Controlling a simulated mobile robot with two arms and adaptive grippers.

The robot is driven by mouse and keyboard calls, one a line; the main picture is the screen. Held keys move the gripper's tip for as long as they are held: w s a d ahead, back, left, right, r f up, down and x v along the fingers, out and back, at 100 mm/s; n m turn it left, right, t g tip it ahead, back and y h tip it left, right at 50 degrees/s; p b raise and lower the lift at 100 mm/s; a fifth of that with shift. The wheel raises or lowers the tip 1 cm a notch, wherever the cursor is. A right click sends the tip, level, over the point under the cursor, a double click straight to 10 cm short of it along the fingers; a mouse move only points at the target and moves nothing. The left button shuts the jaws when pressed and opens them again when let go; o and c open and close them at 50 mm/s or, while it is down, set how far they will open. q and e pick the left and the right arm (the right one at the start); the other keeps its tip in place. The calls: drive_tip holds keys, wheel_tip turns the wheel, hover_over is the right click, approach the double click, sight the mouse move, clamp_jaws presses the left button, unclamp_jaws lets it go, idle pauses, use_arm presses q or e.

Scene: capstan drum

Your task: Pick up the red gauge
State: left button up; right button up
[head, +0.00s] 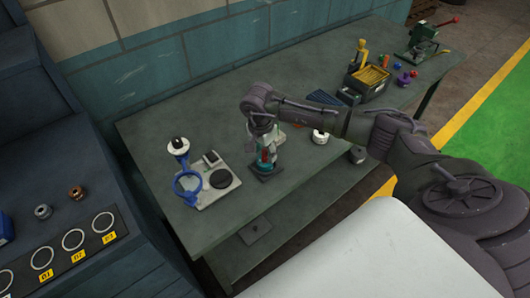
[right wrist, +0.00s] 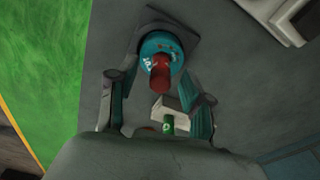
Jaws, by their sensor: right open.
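A red cylindrical piece (right wrist: 160,80), which appears to be the red gauge, stands on a round teal base (right wrist: 158,45) in the right wrist view. The base sits on a dark square plate (right wrist: 185,22); the teal part (head: 262,160) also shows in the head view, mostly behind the gripper. My right gripper (right wrist: 160,92) is open, with one finger on each side of the red piece and apparently no contact. My left gripper is not in view.
A white block with a green cylinder (right wrist: 168,125) lies near the right finger. A pale fixture plate (head: 225,189) with a blue ring (head: 187,187) stands left of the gripper. A round white part (head: 320,136) is to the right. The bench front (head: 215,222) is clear.

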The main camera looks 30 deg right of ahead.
drive_tip(key=shift+f, duration=0.35)
clamp_jaws()
drive_tip(key=shift+r, duration=0.15)
